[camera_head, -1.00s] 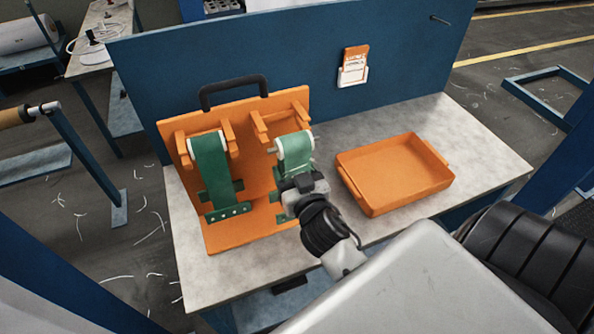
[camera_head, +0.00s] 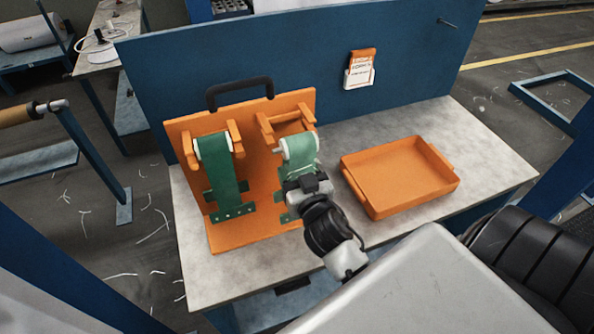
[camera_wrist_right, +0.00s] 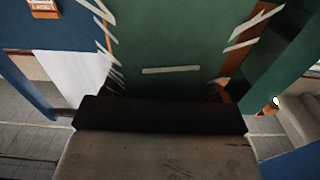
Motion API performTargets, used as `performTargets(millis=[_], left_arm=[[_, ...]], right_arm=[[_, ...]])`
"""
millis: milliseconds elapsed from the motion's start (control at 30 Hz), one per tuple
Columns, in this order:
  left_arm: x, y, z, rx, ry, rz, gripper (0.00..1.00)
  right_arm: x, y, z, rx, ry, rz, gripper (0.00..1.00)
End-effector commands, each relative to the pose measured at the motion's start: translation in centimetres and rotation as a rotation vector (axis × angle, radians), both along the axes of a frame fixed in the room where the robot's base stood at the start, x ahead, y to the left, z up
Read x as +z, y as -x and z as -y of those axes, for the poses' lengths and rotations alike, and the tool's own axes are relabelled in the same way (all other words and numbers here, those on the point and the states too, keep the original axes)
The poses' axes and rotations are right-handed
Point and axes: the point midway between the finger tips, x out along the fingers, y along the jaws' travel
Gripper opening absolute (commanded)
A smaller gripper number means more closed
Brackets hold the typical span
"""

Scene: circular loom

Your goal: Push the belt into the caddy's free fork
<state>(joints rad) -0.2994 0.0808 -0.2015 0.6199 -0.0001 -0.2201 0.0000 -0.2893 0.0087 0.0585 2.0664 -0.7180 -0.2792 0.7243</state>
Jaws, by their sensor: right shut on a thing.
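The orange caddy (camera_head: 256,215) stands on the bench with its black handle on top. Its left fork (camera_head: 191,149) carries a green belt (camera_head: 224,185) on a white roller. The right fork (camera_head: 283,127) is the free one. A second green belt (camera_head: 301,155), with white roller ends, is just below and in front of this fork. I cannot tell whether its roller touches the prongs. My right gripper (camera_head: 306,184) is shut on this belt from the front. The belt fills the right wrist view (camera_wrist_right: 165,45) above the dark gripper (camera_wrist_right: 160,115). My left gripper is out of view.
An empty orange tray (camera_head: 372,205) is on the bench, right of the caddy. A blue panel (camera_head: 300,60) rises behind, with a card holder (camera_head: 360,70) on it. Bare bench shows behind and around the tray.

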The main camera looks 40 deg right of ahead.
Motion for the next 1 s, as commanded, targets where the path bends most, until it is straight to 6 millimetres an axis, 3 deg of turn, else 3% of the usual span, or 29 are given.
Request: performTargets(millis=[1000], left_arm=[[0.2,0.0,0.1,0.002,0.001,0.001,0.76]], right_arm=[[0.1,-2.1,0.5,0.000,0.000,0.002,0.03]])
